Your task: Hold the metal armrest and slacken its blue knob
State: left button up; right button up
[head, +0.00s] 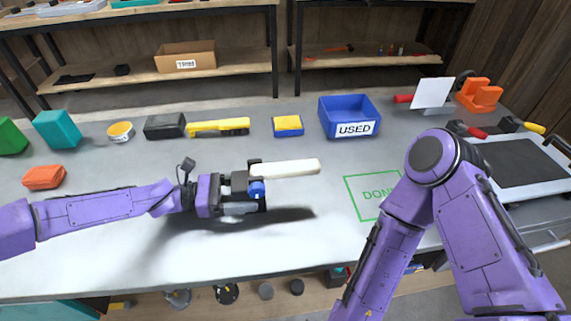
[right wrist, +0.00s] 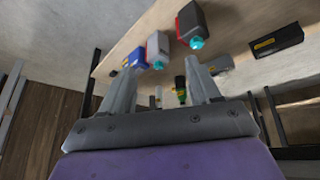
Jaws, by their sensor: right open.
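The armrest has a pale cream pad (head: 292,168) pointing right and a dark metal bracket at its left end. A shadow lies on the table below and to the right. My right gripper (right wrist: 163,85) is open and empty in the right wrist view, away from the armrest. In the head view its arm reaches down past the table's front edge, gripper out of sight.
A blue bin marked USED (head: 349,117) stands at the back of the grey table. A green DONE outline (head: 372,197) lies right of the armrest. A yellow level (head: 218,126) and small boxes line the back. Bottles (right wrist: 190,25) show on a shelf in the right wrist view.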

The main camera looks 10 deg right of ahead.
aim_at(257, 193)
jog(key=w+a+r+t, duration=0.1)
jog(key=a+r, duration=0.3)
jog(key=r, duration=0.5)
jog(key=w+a+r+n+t+y, duration=0.1)
jog(key=w+a+r, duration=0.3)
jog(key=r, duration=0.5)
jog(key=w+a+r+n+t+y, duration=0.1)
jog(key=w+a+r, duration=0.1)
jog(key=a+r, duration=0.4)
jog(key=shift+w+r, duration=0.15)
jog(key=shift+r, duration=0.6)
jog(key=shift+w+r, duration=0.1)
jog(key=shift+r, duration=0.6)
jog(key=w+a+r+n+t+y, duration=0.2)
jog(key=w+a+r+t+y, duration=0.1)
jog(key=a+r+t, duration=0.25)
jog(key=x, duration=0.7)
jog(key=shift+w+r, duration=0.25)
jog(key=shift+w, duration=0.1)
jog(key=shift+c, duration=0.3)
jog(key=c, duration=0.9)
